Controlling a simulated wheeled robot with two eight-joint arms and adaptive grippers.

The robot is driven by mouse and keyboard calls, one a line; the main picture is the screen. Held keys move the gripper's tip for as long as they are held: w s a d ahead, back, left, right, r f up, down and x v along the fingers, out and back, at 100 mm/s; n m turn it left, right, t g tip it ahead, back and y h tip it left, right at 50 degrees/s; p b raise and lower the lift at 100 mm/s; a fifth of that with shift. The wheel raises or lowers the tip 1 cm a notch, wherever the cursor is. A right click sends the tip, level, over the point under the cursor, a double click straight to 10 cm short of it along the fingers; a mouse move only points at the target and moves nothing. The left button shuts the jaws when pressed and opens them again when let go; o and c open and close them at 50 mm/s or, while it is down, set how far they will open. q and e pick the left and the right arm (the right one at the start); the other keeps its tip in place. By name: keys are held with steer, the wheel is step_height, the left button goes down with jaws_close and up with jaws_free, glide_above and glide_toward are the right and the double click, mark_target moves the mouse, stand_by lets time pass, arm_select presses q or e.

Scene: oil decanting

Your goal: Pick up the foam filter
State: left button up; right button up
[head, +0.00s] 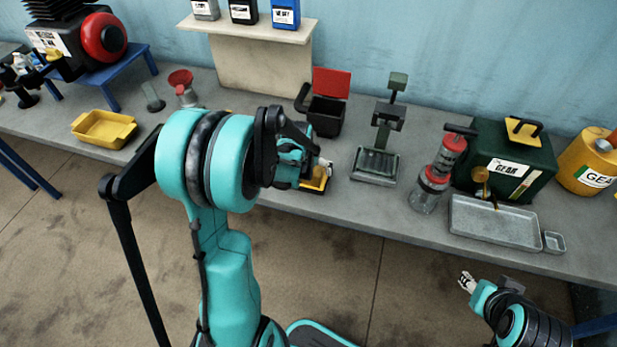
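No piece can be named with certainty as the foam filter. A small yellow piece with a dark edge (317,183) lies at the table's front edge, partly hidden by my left arm, and may be it. My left gripper (322,169) is right at this yellow piece. My own arm hides most of the gripper, so I cannot tell whether it touches or holds the piece. My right gripper (467,282) is low in front of the table at the lower right, far from the piece. Its fingers are too small to read.
A black bin with a red lid (326,112) stands behind my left gripper. To the right are a grey press-like stand (376,165), a red-and-clear pump bottle (432,185), a green case (505,150) and a metal tray (495,222). A yellow tray (103,128) lies left.

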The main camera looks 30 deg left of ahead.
arm_select(q)
steer(key=shift+r, duration=0.1)
steer(key=c, duration=1)
steer(key=shift+s+d, duration=0.15)
steer(key=shift+s, duration=0.15)
steer(key=c, duration=0.6)
